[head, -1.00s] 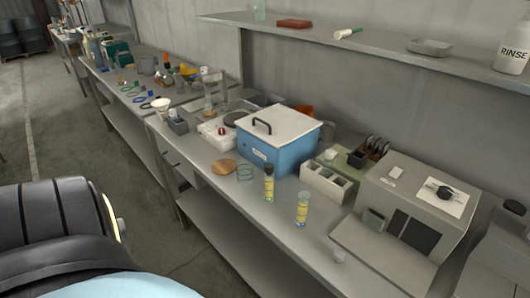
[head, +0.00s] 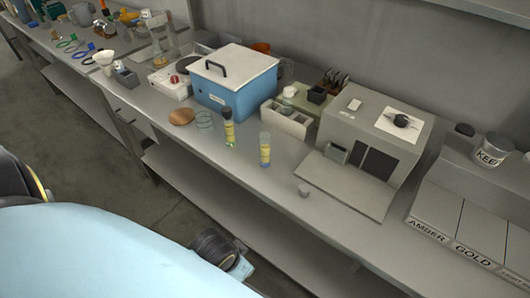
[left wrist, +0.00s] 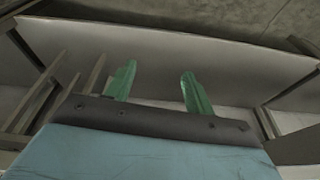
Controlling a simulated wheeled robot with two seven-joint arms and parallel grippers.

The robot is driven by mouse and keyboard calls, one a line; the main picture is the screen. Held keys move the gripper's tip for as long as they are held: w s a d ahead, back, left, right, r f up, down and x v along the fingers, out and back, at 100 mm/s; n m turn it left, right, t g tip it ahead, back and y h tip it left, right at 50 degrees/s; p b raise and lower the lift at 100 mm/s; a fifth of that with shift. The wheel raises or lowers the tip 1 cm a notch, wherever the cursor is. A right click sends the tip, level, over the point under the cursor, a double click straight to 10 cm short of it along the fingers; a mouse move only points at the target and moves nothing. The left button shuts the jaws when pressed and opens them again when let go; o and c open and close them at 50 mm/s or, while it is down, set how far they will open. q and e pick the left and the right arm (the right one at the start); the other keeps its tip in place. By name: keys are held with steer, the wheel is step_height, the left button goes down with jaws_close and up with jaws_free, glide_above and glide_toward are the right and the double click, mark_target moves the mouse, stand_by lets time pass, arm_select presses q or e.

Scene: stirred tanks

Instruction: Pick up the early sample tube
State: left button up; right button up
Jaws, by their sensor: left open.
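Two sample tubes with yellow labels stand upright on the bench, apart from each other. One tube has a dark cap (head: 229,130); the other tube has a pale bluish top (head: 265,150) and stands to its right, closer to the front edge. I cannot read their labels, so I cannot tell which is the early one. My left gripper (left wrist: 156,86) shows in the left wrist view with its green fingers wide apart and nothing between them. That view shows no tube. My right gripper is not in view.
A blue box with a white lid (head: 236,82) stands behind the tubes. A white compartment rack (head: 286,121) and a grey instrument (head: 372,135) stand to the right. A small grey cup (head: 304,190) sits near the front edge. Bins marked AMBER and GOLD (head: 452,242) are farther right.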

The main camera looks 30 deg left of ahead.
arm_select(q)
step_height(320, 180, up, 9)
steer(key=w+t, duration=0.2)
steer(key=w, duration=0.1)
steer(key=n+t+y, duration=0.3)
steer(key=n+t, duration=0.1)
steer(key=t, duration=0.4)
glide_toward(267, 149)
step_height(267, 149, down, 3)
steer(key=a, duration=0.2)
steer(key=b+x, duration=0.1)
steer(key=x, duration=0.5)
steer(key=shift+w+f, duration=0.15)
steer(key=shift+w, duration=0.25)
steer(key=shift+w+d+r+b+x, duration=0.1)
steer(key=shift+d+x, duration=0.05)
steer(key=shift+x, duration=0.75)
steer(key=shift+w+d+r+b+x, duration=0.1)
steer(key=shift+x, duration=0.8)
steer(key=shift+d+r+b+x, duration=0.1)
steer(key=shift+d+x, duration=0.05)
steer(key=shift+x, duration=0.7)
steer(key=shift+c, duration=0.3)
steer(key=c, duration=1)
steer(key=shift+c, duration=0.2)
step_height(267, 149, up, 10)
steer(key=shift+p, duration=1.1)
